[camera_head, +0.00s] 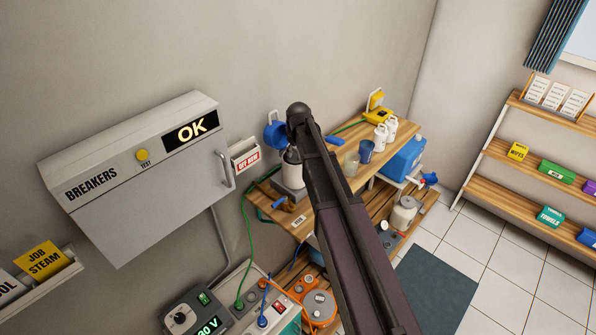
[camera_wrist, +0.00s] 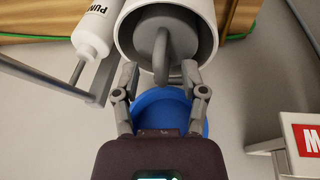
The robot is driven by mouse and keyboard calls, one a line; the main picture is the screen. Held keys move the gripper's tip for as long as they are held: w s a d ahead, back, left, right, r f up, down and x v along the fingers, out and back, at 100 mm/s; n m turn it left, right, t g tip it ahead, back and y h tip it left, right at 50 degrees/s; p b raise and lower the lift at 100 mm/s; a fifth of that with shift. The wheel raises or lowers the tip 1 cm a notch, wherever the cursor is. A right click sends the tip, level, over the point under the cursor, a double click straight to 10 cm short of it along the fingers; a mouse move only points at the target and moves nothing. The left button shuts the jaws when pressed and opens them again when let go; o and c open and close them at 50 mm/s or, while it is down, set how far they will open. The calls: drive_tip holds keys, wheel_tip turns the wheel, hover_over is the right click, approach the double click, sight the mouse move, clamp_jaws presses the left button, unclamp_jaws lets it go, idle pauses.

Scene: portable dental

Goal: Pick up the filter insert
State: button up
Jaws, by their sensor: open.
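In the wrist view, a grey insert with a loop handle (camera_wrist: 163,52), which looks like the filter insert, sits inside an open white cylindrical housing (camera_wrist: 208,38). My gripper (camera_wrist: 158,74) is open, with its two fingers at the housing's near rim on either side of the loop. Nothing is held between them; whether a finger touches the rim is unclear. In the head view the white housing (camera_head: 291,177) stands on the wooden bench, partly covered by my arm. The insert and my fingertips cannot be made out there.
A blue round part (camera_wrist: 165,103) lies behind my gripper. A white bottle (camera_wrist: 93,38) and grey bar stand close at left; a white holder with a red label (camera_wrist: 300,138) is at right.

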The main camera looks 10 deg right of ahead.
drive_tip(key=shift+w+f, duration=0.1)
drive_tip(key=shift+f, duration=0.2)
idle(0.4)
clamp_jaws()
